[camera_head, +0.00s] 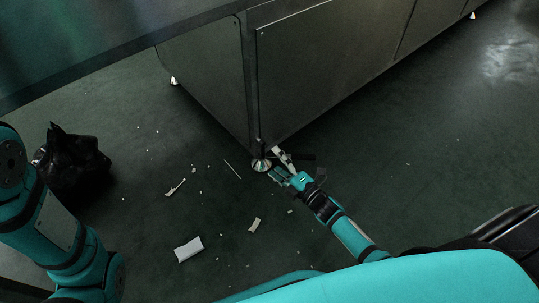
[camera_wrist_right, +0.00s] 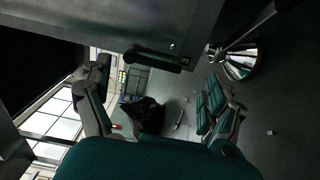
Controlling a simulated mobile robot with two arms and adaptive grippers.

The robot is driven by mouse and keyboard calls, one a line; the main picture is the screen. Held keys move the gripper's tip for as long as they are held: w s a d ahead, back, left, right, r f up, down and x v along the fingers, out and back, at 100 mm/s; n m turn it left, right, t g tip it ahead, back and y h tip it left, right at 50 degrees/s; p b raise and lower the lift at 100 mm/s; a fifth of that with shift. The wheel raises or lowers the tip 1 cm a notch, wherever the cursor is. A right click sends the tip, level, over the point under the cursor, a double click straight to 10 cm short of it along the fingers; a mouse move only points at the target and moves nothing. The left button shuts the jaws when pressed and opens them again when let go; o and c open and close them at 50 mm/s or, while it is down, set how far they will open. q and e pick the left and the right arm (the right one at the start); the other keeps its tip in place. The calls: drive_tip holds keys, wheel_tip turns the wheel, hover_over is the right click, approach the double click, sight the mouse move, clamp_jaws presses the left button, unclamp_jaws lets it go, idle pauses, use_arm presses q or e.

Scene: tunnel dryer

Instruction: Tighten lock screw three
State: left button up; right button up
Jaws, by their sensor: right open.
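The lock screw is a dark bar marked 3 (camera_wrist_right: 160,61), at the cabinet's lower edge in the right wrist view. My right gripper (camera_head: 280,166) is low at the cabinet corner. In the right wrist view its fingers (camera_wrist_right: 158,78) are spread apart, with the bar just beyond and between their tips. Nothing is held, and contact cannot be told. My left arm shows at the left of the head view, but its gripper does not.
A shiny levelling foot (camera_head: 262,164) supports the metal cabinet (camera_head: 330,70) right beside my right gripper; it is close in the wrist view (camera_wrist_right: 240,63). A black bag (camera_head: 75,165) stands at the left. Scraps (camera_head: 188,250) litter the floor. The floor at right is mostly clear.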

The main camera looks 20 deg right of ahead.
drive_tip(key=v, duration=0.7)
drive_tip(key=shift+s, duration=0.3)
drive_tip(key=shift+d, duration=0.1)
